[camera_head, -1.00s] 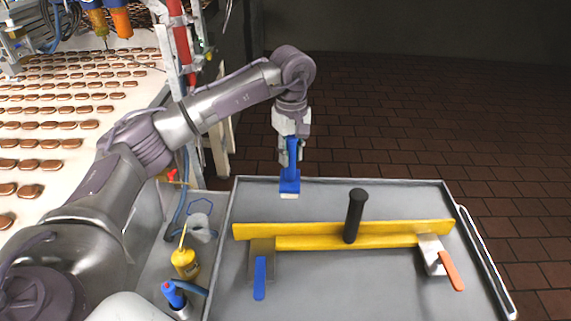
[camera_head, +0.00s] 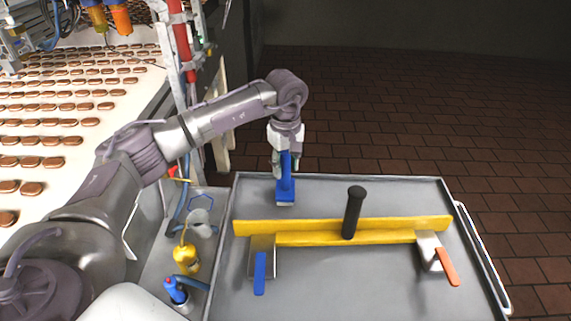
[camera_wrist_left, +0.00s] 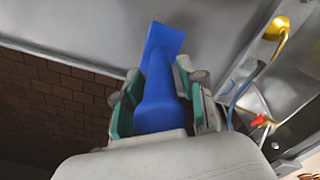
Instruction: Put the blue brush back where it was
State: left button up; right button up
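The blue brush (camera_head: 285,188) is held head down by my left gripper (camera_head: 286,165), over the back left part of the grey tray (camera_head: 340,195). In the left wrist view the brush's blue handle (camera_wrist_left: 158,95) lies between the two fingers of my left gripper (camera_wrist_left: 162,105), with fingers against both sides. The brush head points at the grey surface; I cannot tell whether it touches it. My right gripper is not in view.
On the tray are a yellow squeegee (camera_head: 290,230) with an upright black handle (camera_head: 353,212), a blue-handled scraper (camera_head: 260,272) and an orange-handled scraper (camera_head: 446,265). A yellow bottle (camera_head: 186,258) and a blue-topped tool (camera_head: 174,290) stand left of the tray.

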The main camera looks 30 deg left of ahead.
pick_arm(q)
jog(key=shift+o, duration=0.3)
jog(key=shift+r, duration=0.3)
notch_tip(320, 180, up, 12)
jog(key=shift+f+b, duration=0.15)
jog(key=shift+b, duration=0.9)
